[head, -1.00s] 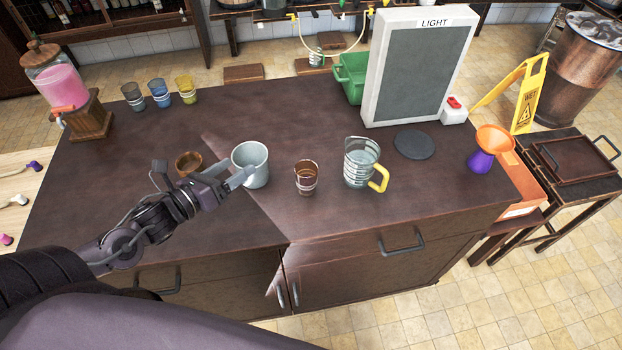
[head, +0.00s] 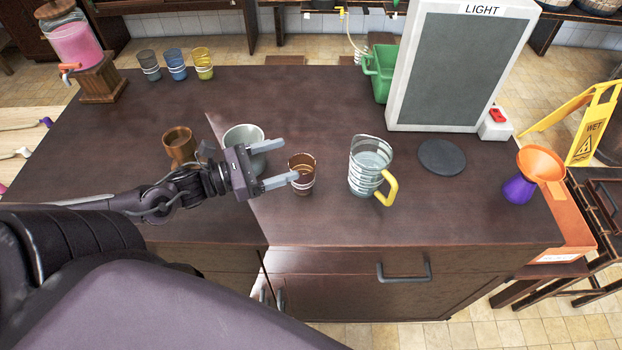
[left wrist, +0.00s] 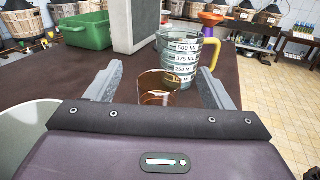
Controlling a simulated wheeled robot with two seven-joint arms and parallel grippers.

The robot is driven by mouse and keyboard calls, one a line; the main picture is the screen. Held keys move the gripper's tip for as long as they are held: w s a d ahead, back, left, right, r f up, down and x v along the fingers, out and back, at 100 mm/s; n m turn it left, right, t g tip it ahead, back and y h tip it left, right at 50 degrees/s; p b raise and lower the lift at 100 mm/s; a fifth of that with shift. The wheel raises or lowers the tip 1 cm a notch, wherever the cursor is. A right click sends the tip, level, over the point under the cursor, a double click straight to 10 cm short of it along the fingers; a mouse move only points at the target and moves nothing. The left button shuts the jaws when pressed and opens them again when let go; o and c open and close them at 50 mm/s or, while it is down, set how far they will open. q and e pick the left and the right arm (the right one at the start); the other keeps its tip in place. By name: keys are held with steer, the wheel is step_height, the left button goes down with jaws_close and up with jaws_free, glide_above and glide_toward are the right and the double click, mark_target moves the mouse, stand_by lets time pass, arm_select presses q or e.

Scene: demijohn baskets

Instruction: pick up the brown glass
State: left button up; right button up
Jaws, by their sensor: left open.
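The brown glass (head: 301,176) stands upright on the dark counter, between the grey mug and the measuring jug. My left gripper (head: 277,164) is open and points right at the glass, its near finger overlapping the glass's left edge in the head view. In the left wrist view, the brown glass (left wrist: 157,88) shows between the two spread fingers (left wrist: 158,86), its lower part hidden by the gripper body. I cannot tell whether a finger touches it. My right gripper is not in view.
A grey mug (head: 243,135) stands behind the left gripper, close to it. A measuring jug (head: 368,168) with a yellow handle stands just right of the glass. A wooden cup (head: 179,145) is at left. A dark round disc (head: 442,157) lies farther right. The counter front is clear.

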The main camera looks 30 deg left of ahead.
arm_select(q)
steer(key=b, duration=0.2)
glide_toward(313, 165)
steer(key=f, duration=0.1)
steer(key=w+f, duration=0.1)
steer(key=w+d+f, duration=0.1)
steer(key=shift+f, duration=0.2)
steer(key=shift+x, duration=0.95)
steer(key=shift+w+d+r, duration=0.2)
steer(key=shift+w+d, duration=0.3)
steer(key=shift+w, duration=0.1)
steer(key=shift+p+x, duration=0.5)
steer(key=shift+x, duration=1.45)
steer(key=c, duration=1.2)
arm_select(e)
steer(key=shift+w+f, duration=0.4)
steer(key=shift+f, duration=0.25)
arm_select(q)
steer(key=shift+r, duration=0.2)
